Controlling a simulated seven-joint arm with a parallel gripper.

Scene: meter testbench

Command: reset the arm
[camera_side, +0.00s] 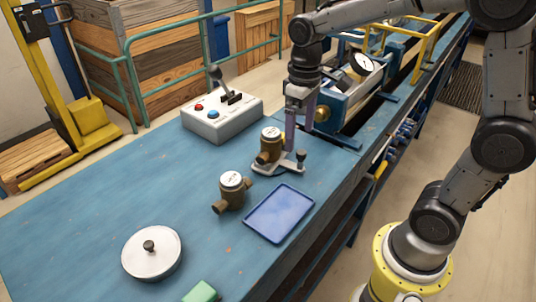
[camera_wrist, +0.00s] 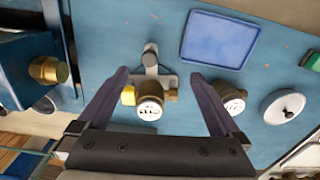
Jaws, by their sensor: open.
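My gripper (camera_side: 289,148) points down over the bench, just behind a brass meter (camera_side: 270,146) in the side view. In the wrist view its two dark fingers stand wide apart, and my gripper (camera_wrist: 159,73) is open. That meter, with a white dial, sits on a pale metal holder (camera_side: 284,166). In the wrist view the meter (camera_wrist: 150,104) shows between the fingers, and nothing is visibly clamped. Whether a finger touches it, I cannot tell.
A second brass meter (camera_side: 232,189) stands nearby beside a blue tray (camera_side: 279,214). A round lid with a knob (camera_side: 152,252) and a green block (camera_side: 201,292) lie nearer. A control box (camera_side: 222,118) with lever and a test rig with gauge (camera_side: 362,62) stand behind. The left bench surface is clear.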

